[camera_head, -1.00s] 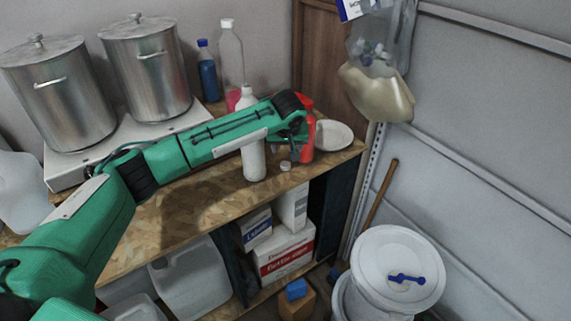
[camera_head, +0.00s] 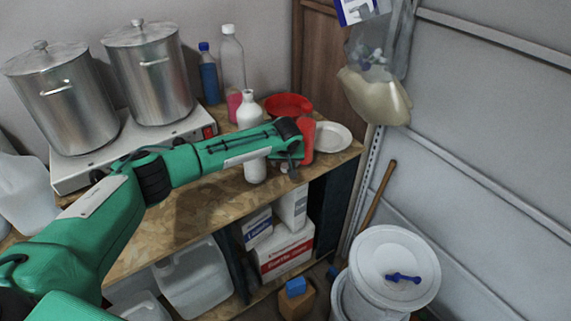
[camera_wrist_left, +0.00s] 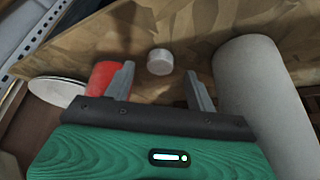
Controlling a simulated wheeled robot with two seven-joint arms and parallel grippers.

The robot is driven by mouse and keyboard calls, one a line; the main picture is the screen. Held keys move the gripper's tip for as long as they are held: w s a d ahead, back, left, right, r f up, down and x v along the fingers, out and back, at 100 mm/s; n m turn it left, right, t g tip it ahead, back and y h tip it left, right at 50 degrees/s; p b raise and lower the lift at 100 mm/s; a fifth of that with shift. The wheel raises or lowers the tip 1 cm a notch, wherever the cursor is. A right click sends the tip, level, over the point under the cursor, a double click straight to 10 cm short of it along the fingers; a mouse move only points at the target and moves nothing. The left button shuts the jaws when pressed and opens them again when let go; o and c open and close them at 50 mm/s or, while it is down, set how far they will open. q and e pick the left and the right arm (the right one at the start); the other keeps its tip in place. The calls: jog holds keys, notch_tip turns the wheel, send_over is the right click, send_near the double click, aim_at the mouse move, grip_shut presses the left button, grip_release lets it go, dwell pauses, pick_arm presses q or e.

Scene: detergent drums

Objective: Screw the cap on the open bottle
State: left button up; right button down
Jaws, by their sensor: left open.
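A small white cap (camera_wrist_left: 160,62) lies on the wooden worktop. In the head view it is mostly hidden by my left gripper (camera_head: 288,164). In the left wrist view my left gripper (camera_wrist_left: 159,72) is open, its two fingers on either side of the cap with gaps, not gripping it. The white bottle (camera_head: 254,172) stands upright on the worktop just left of the gripper. My arm crosses in front of its middle, and its narrow neck shows above the arm. In the left wrist view the bottle (camera_wrist_left: 262,95) is the pale cylinder at right. My right gripper is not in view.
A red container (camera_head: 307,142) stands close beside the gripper, with a red bowl (camera_head: 288,103) behind and a white plate (camera_head: 333,138) to the right. A blue bottle (camera_head: 209,80) and a tall clear bottle (camera_head: 232,62) stand behind. Two steel pots (camera_head: 148,75) are left.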

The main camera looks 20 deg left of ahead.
pick_arm(q)
jog(key=shift+x, duration=1)
jog(key=c, duration=1)
